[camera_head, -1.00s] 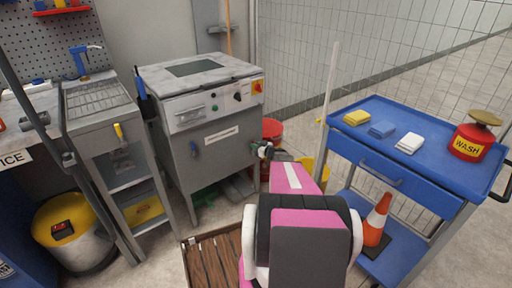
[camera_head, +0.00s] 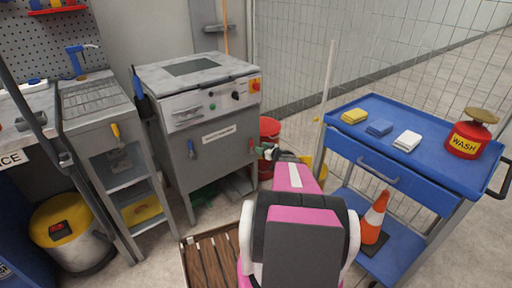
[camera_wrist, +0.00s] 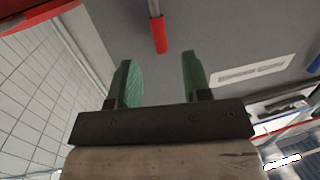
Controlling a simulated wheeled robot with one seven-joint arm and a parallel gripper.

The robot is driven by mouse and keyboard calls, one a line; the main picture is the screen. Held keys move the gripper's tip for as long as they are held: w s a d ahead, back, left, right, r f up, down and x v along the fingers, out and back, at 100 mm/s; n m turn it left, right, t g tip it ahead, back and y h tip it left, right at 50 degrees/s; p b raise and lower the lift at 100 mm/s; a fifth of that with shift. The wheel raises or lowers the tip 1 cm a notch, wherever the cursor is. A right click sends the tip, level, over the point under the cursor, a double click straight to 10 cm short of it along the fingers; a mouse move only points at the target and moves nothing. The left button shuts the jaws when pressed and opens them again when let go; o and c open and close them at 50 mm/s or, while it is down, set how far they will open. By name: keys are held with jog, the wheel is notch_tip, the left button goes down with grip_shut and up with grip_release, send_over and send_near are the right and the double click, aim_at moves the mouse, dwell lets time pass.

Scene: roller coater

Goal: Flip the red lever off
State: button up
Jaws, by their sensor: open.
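The red lever (camera_head: 251,145) is on the right part of the grey machine's front (camera_head: 223,156). In the wrist view the red lever (camera_wrist: 160,36) shows as a red grip on a grey stem, near the top middle. My gripper (camera_head: 266,152) is just right of the lever in the head view. In the wrist view my gripper (camera_wrist: 158,72) is open, with its green fingertips apart and nothing between them. The lever's grip ends a little beyond the fingertips, lined up with the gap. I cannot tell whether anything touches it.
A blue lever (camera_head: 191,149) is on the machine's left; it also shows at the wrist view's right edge (camera_wrist: 315,65). A red bucket (camera_head: 269,131) stands right of the machine. A blue cart (camera_head: 365,152) is to the right, and a wooden pallet (camera_head: 211,262) lies on the floor.

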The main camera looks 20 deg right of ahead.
jog(key=shift+v, duration=2.15)
jog(key=shift+f, duration=0.1)
jog(key=s+a+r+g+y, duration=0.15)
jog(key=s+a+g, duration=0.3)
jog(key=a, duration=0.65)
jog(key=s+a+r+g, duration=0.25)
jog(key=a+g, duration=0.25)
jog(key=a, duration=0.6)
jog(key=s+a+r+m+g+h, duration=0.2)
jog(key=s+a+r+h, duration=0.1)
jog(key=s, duration=0.3)
jog(key=s+a+r+m+g+h, duration=0.2)
jog(key=s+a+m+g+h, duration=0.1)
jog(key=s+a+h, duration=0.2)
jog(key=shift+s+a+r+h, duration=0.25)
jog(key=shift+s+r+h, duration=0.15)
jog(key=shift+s, duration=0.7)
jog(key=shift+f+g, duration=0.1)
jog(key=shift+g, duration=0.15)
jog(key=shift+c, duration=0.4)
